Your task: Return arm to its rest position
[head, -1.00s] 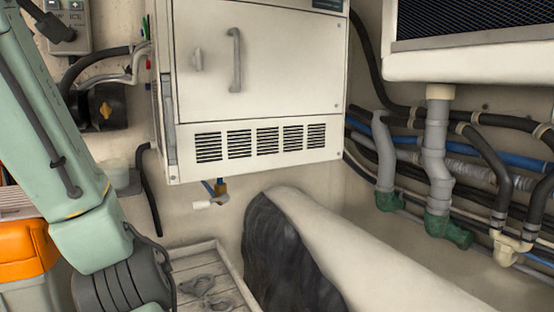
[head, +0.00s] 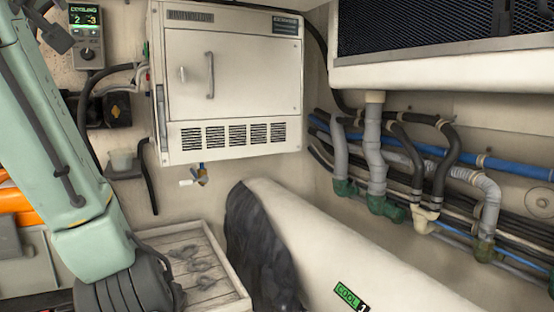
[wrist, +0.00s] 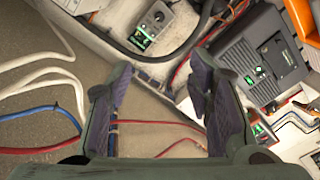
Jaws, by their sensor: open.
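My gripper (wrist: 158,100) shows in the wrist view with its two dark fingers apart and nothing between them. Behind the fingers are red and blue cables and a beige surface, which I cannot place in the head view. In the head view my pale green arm (head: 65,160) runs down the left side, bent at a dark joint near the bottom edge. The gripper itself is outside the head view.
A cream cabinet (head: 235,75) with a door hangs on the wall. A wooden tray (head: 228,265) stands beside my arm. A long cream casing (head: 320,240) lies at lower middle. Pipes (head: 375,150) line the right wall. A control panel (head: 87,40) is upper left. Orange gear (head: 12,200) sits far left.

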